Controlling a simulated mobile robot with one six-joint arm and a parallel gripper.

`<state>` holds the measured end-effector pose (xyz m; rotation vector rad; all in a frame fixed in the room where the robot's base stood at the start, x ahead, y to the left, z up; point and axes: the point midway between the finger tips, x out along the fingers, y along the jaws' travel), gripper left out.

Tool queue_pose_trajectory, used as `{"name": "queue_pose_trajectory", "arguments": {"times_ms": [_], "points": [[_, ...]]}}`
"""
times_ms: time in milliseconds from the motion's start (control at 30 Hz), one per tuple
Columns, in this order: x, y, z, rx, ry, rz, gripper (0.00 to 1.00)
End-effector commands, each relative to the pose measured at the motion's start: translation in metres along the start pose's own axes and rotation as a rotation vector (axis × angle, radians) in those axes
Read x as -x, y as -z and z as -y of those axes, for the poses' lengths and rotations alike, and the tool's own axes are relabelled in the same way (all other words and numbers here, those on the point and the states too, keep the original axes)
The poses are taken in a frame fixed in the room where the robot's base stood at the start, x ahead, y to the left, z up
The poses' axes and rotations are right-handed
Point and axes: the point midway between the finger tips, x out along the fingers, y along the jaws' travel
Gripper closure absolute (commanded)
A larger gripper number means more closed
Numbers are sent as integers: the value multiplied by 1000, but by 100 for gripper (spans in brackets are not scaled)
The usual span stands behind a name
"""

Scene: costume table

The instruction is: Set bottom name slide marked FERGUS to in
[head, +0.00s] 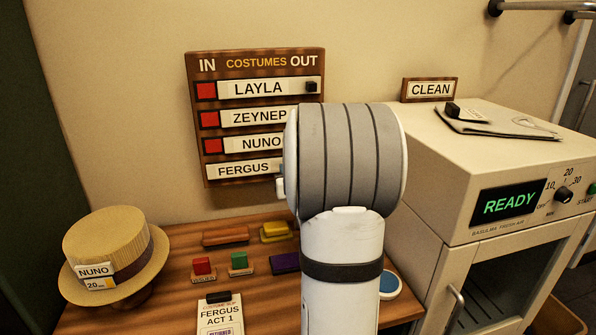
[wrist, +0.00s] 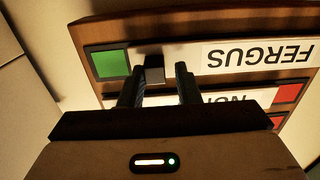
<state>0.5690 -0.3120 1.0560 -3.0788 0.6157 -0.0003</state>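The bottom slide, FERGUS (head: 243,169), is on the costumes board (head: 258,57). In the head view its white plate lies toward the IN side, with no red showing at its left end. In the wrist view, which is upside down, the FERGUS slide (wrist: 258,55) has a green square (wrist: 113,64) bare at its OUT end. Its dark knob (wrist: 154,69) stands between the fingertips of my gripper (wrist: 158,82). The fingers are apart, with a gap on the right of the knob; the left finger is close to it, contact unclear. In the head view my arm hides the fingers.
The LAYLA (head: 258,89), ZEYNEP (head: 258,118) and NUNO (head: 250,143) slides sit above, each with red at the IN end. A straw hat (head: 108,243) and coloured blocks stand on the table (head: 165,307). A beige machine (head: 430,200) stands to the right.

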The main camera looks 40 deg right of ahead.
Motion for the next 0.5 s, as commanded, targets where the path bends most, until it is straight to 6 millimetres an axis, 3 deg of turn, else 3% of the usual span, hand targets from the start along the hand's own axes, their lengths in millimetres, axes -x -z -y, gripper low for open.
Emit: {"name": "queue_pose_trajectory", "arguments": {"times_ms": [200,500], "points": [[1,-1,-3,1,-4,2,58],[5,0,-6,0,-10,0,58]]}}
